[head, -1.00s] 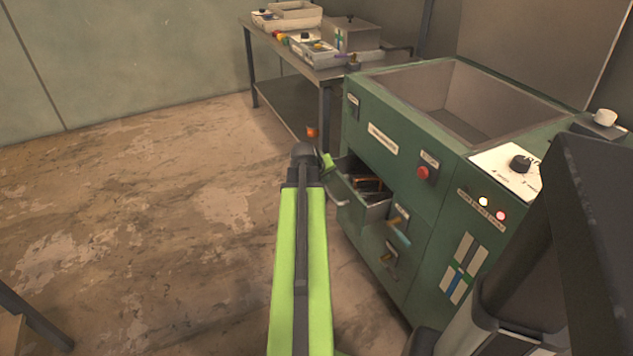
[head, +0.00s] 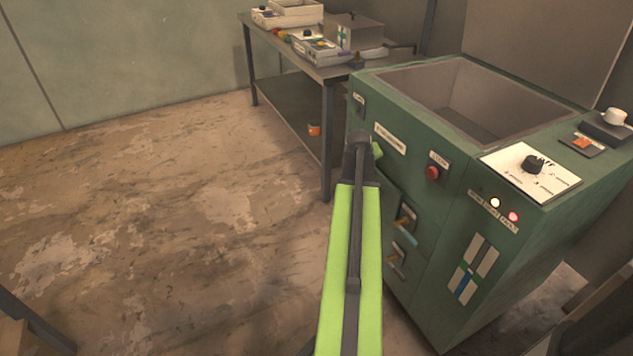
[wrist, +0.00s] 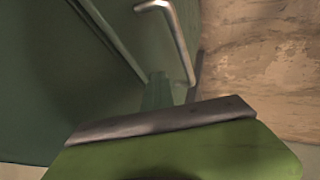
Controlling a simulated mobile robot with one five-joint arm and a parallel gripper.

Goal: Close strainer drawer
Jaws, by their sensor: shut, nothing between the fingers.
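The strainer drawer is in the front of the green cabinet (head: 455,200). In the head view my arm covers most of its place, and no open tray or drawer interior shows beside the arm. In the wrist view a bent metal handle (wrist: 178,42) stands out from a green front, close ahead of my gripper (wrist: 165,122). I cannot tell whether the drawer is fully flush.
A red button (head: 433,172) and a dial panel (head: 531,171) are on the cabinet, to the right of my arm. Lower handles (head: 398,258) stick out below. A metal table (head: 300,62) with instruments stands behind. The floor on the left (head: 160,210) is clear.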

